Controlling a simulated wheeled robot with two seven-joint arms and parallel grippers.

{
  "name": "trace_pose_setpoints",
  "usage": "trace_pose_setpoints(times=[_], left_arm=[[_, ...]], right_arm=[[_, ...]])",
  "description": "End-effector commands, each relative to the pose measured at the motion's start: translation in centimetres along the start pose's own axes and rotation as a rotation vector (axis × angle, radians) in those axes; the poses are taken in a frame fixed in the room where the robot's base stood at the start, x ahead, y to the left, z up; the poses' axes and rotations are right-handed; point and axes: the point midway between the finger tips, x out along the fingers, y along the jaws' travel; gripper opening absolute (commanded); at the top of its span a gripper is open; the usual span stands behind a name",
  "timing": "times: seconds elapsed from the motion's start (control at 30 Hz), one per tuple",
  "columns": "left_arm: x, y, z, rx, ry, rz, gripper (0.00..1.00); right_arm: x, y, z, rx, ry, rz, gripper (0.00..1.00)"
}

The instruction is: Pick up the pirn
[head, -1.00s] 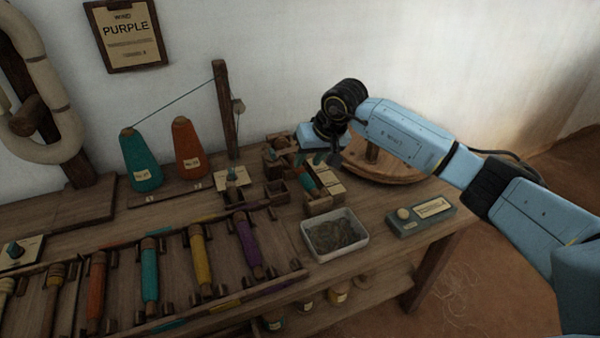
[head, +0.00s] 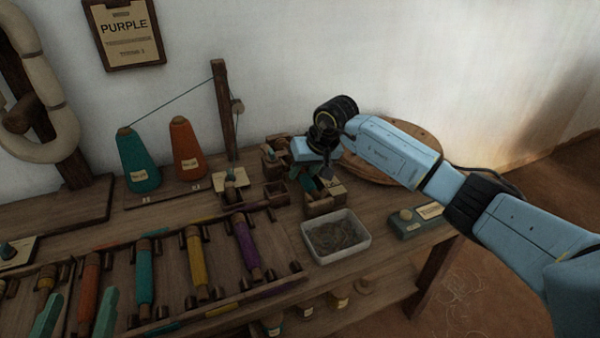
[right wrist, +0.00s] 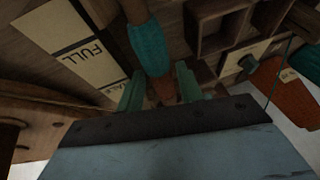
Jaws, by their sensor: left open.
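A teal-wound pirn with wooden ends (right wrist: 150,48) lies at the small wooden box beside a card marked FULL (right wrist: 85,55). My right gripper (head: 322,172) is over this box in the head view, largely hiding the pirn there. In the right wrist view its two green fingers (right wrist: 159,85) stand apart, with the pirn's near wooden end between them. I cannot tell whether either finger touches it. My left gripper (head: 77,300) shows only its two green fingers, wide apart at the lower left, over the rack of wound pirns (head: 295,268).
A white tray of dark scraps (head: 336,238) stands in front of the box. A grey block (head: 408,226) sits to its right and a round wooden board (head: 425,135) behind. Teal (head: 138,162) and orange (head: 187,150) cones and an upright post (head: 224,110) stand at the left.

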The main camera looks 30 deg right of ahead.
Motion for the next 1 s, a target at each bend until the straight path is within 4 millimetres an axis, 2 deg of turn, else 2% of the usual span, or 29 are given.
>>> trace_pose_setpoints(times=[0.73, 1.0], left_arm=[[-0.02, -0.03, 0.53, 0.000, -0.002, -0.001, 0.59], [-0.02, -0.03, 0.53, 0.000, -0.002, 0.000, 0.59]], right_arm=[[0.45, 0.10, 0.20, 0.001, 0.000, 0.000, 0.36], [0.45, 0.12, 0.20, 0.001, 0.000, 0.000, 0.02]])
